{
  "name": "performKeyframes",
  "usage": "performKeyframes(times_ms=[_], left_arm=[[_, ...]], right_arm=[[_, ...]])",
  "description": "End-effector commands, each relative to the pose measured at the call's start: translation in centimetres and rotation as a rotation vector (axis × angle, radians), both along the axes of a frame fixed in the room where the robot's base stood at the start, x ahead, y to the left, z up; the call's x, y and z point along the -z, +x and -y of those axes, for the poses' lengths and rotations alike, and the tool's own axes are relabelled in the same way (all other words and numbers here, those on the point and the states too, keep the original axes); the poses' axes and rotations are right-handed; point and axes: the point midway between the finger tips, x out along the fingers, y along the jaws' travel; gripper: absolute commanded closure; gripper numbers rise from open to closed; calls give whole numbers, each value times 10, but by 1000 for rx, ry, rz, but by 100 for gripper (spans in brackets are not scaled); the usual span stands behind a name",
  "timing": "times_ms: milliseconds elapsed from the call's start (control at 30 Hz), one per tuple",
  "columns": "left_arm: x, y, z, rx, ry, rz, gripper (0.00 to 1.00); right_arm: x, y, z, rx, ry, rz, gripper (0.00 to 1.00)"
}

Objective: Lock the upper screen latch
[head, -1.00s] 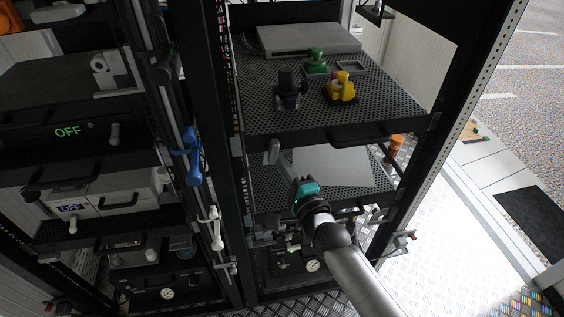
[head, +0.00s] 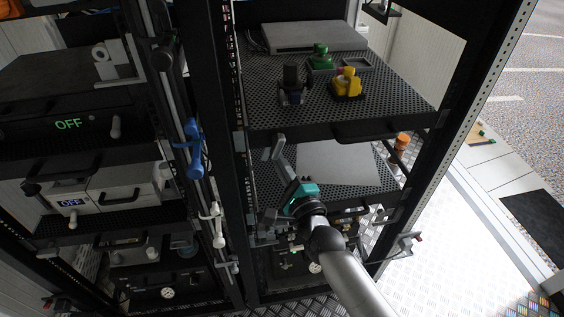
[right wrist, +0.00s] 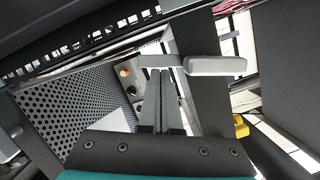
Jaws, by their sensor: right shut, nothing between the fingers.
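My right gripper (head: 278,148) reaches into the middle rack below the top shelf. Its teal body shows in the head view, and its grey fingers point up and away. In the right wrist view the fingers (right wrist: 160,85) are together, with nothing between them. A light grey bar (right wrist: 215,65) lies across the view beside the fingertips; I cannot tell whether it touches them or whether it is a latch handle. A blue lever (head: 193,150) and a white lever (head: 213,213) are on the rack post to the left. No part is clearly identifiable as the upper screen latch. My left gripper is out of view.
The top shelf (head: 400,100) holds a flat grey box, a green piece, a yellow piece and a dark piece. A grey panel (head: 335,165) lies on the shelf below. An orange cylinder (head: 402,142) is near the right post. The left rack holds devices reading OFF.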

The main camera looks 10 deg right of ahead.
Motion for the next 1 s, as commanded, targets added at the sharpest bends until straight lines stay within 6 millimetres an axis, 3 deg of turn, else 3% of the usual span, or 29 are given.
performKeyframes(times_ms=[367,533,800,1000], left_arm=[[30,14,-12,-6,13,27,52],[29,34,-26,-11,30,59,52],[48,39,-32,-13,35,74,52],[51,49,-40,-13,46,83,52]], right_arm=[[1,-1,-20,0,343,-11,100],[-4,-1,-28,-1,410,-16,100],[-6,-2,-37,0,663,-25,100],[-10,-2,-40,0,753,-29,100]])
